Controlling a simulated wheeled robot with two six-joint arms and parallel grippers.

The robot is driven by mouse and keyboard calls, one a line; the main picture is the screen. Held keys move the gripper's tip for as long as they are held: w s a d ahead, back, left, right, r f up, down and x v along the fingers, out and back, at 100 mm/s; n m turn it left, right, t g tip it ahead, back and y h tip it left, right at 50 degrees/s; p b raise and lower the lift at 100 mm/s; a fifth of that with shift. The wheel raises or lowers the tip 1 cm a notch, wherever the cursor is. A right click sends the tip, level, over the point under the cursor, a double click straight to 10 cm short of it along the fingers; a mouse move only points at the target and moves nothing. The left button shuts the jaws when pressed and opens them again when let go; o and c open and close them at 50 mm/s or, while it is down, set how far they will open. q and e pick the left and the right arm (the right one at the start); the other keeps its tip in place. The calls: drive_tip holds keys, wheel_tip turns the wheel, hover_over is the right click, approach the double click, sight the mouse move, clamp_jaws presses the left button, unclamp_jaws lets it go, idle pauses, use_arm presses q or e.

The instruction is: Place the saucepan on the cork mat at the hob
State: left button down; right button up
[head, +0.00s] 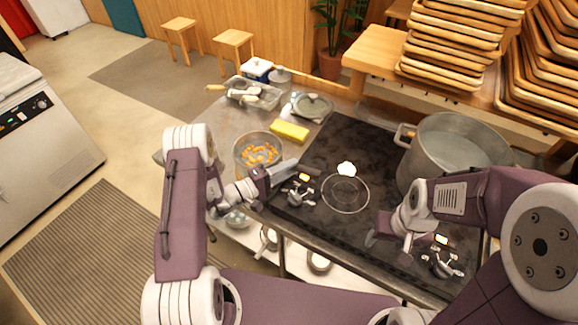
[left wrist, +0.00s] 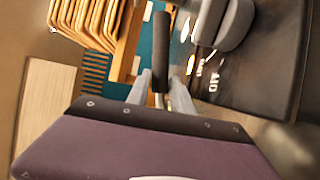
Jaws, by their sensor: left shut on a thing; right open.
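The saucepan (head: 239,146), a round vessel with orange pieces in it, sits on the metal counter left of the black hob. My left gripper (head: 283,175) is beside its near right side. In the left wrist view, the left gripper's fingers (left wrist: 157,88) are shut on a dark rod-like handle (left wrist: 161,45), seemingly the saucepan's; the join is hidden. My right gripper (head: 389,242) is open and empty above the hob's front right part. I cannot pick out the cork mat in either view.
The dark hob (head: 320,160) has a ring (head: 345,208) and front knobs (head: 298,196). A large pot (head: 425,150) stands on its right. A yellow sponge (head: 289,132), a lidded dish (head: 311,106) and a clear tray (head: 262,98) are behind. Stacked wooden trays (head: 450,50) are beyond.

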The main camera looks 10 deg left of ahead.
drive_tip(key=shift+f, duration=0.15)
use_arm(q)
drive_tip(key=c, duration=1.1)
unclamp_jaws()
use_arm(e)
drive_tip(key=shift+r, duration=0.2)
